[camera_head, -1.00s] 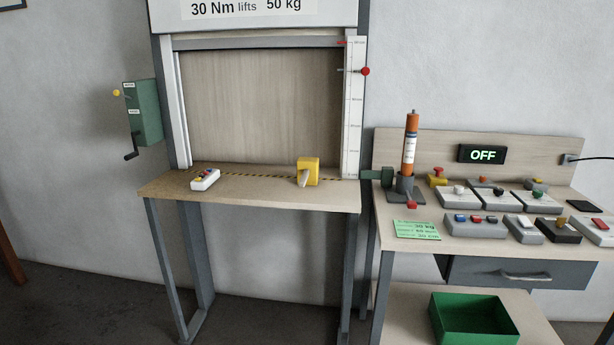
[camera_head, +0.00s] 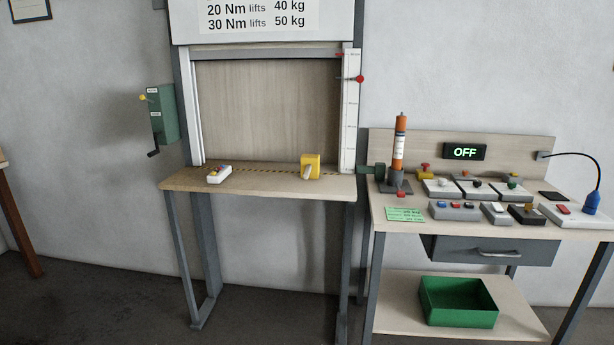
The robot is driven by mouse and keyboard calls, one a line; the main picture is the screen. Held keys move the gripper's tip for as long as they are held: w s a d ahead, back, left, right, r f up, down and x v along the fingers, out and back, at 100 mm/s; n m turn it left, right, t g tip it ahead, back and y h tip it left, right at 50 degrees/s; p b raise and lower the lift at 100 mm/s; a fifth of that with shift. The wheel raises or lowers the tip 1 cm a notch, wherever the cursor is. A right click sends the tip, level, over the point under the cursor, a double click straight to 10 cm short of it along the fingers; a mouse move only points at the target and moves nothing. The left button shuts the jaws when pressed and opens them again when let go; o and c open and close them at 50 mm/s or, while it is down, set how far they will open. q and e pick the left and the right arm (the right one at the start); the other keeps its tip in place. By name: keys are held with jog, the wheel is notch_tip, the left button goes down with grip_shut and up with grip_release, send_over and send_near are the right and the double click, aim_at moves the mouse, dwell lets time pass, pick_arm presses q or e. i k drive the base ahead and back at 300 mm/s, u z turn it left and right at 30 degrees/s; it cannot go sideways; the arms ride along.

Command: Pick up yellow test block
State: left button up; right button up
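The yellow test block (camera_head: 312,166) stands on the wooden sill table (camera_head: 260,186) below the shutter frame, near its right end. It has a pale rounded part on its front face. It lies close to the black and yellow striped line on the table. Neither of my grippers shows in the head view.
To the right, a workbench (camera_head: 400,228) holds an orange cylinder (camera_head: 399,142), several switch boxes and an OFF display (camera_head: 465,152). A green bin (camera_head: 459,302) sits on its lower shelf. Floor in front is clear.

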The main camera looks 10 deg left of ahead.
aim_at(310, 164)
jog(key=u, duration=0.75)
jog(key=i, duration=0.9)
jog(key=u, duration=0.5)
jog(key=i, duration=1.95)
jog(key=z, duration=0.8)
